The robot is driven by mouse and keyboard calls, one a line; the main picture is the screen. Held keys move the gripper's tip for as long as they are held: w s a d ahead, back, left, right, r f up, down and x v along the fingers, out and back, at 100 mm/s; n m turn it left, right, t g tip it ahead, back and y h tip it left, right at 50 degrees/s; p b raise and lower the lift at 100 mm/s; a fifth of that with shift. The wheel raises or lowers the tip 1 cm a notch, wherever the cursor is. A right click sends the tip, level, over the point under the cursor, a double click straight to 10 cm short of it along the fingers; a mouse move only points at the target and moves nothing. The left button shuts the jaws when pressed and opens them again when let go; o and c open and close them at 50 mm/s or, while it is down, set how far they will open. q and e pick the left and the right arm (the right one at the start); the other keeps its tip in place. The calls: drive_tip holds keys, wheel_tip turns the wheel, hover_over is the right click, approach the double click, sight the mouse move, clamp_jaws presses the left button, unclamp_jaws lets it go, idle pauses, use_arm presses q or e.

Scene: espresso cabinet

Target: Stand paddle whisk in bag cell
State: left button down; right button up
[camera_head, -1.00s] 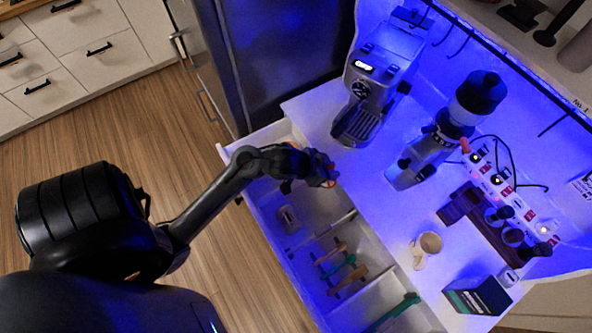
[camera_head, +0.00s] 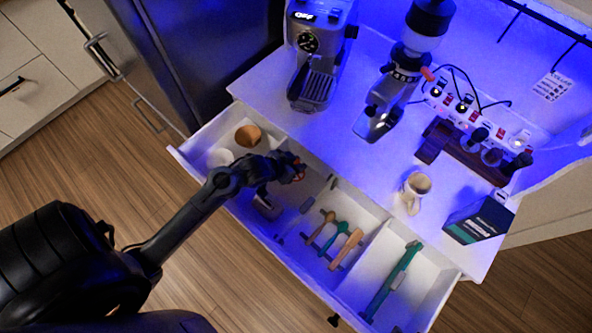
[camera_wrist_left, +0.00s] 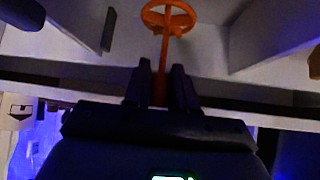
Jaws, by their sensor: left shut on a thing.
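The paddle whisk (camera_wrist_left: 167,20) is orange, with a round spoked head and a thin stem. In the left wrist view its stem runs between the fingers of my left gripper (camera_wrist_left: 160,88), which is shut on it, and the head extends beyond the fingertips. In the head view my left gripper (camera_head: 296,169) is over the open drawer's back part, near the counter edge, and only a bit of orange shows there. The drawer (camera_head: 352,300) is divided into cells. I cannot tell which is the bag cell. My right gripper is not in view.
Drawer cells hold a brown round item (camera_head: 248,135), several handled tools (camera_head: 346,249) and a long green tool (camera_head: 392,282). On the counter stand an espresso machine (camera_head: 318,60), a grinder (camera_head: 400,75), a cream mug (camera_head: 416,186) and a dark box (camera_head: 480,220).

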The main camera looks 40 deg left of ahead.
use_arm(q)
drive_tip(key=shift+f+b, duration=0.5)
drive_tip(key=shift+f, duration=1.65)
drive_tip(key=shift+f, duration=0.15)
drive_tip(key=c, duration=0.9)
unclamp_jaws()
